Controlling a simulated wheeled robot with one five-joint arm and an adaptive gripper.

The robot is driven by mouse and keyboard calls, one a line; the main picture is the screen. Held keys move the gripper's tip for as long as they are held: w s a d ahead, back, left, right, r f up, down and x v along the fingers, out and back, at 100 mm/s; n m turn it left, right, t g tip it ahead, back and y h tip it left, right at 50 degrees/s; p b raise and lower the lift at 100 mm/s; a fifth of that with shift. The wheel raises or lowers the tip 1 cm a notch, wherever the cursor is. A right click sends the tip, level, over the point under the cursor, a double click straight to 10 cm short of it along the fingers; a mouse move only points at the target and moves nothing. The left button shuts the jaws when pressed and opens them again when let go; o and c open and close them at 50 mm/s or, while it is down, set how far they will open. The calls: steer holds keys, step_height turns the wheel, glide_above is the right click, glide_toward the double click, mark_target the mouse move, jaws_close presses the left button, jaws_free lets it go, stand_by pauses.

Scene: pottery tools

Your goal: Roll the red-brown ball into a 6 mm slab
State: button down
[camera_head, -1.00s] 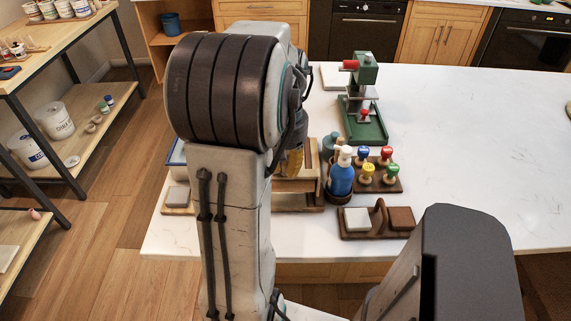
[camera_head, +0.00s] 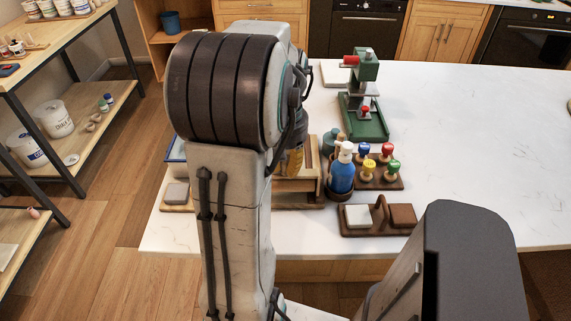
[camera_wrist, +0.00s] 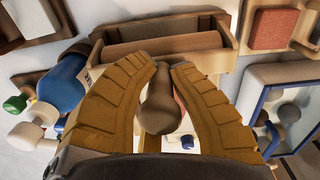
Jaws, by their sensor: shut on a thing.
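My gripper (camera_wrist: 168,68) has its yellow fingers closed around a dark brown, rounded, handle-like piece (camera_wrist: 160,105) in the wrist view. In the head view a little of my gripper (camera_head: 293,162) shows beside the wooden frame (camera_head: 300,185); my arm hides the rest. I cannot make out the red-brown ball or a slab.
A blue bottle (camera_head: 342,172) and several coloured stamps (camera_head: 367,172) stand right of the frame. A stand holds white (camera_head: 357,216) and brown (camera_head: 402,215) blocks. A green press (camera_head: 364,125) stands behind. A blue-edged tray (camera_wrist: 246,105) lies beside my gripper. The counter's right is clear.

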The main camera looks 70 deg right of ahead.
steer(key=shift+f, duration=0.15)
steer(key=c, duration=1.2)
jaws_free()
step_height(320, 180, up, 12)
steer(key=shift+r, duration=0.1)
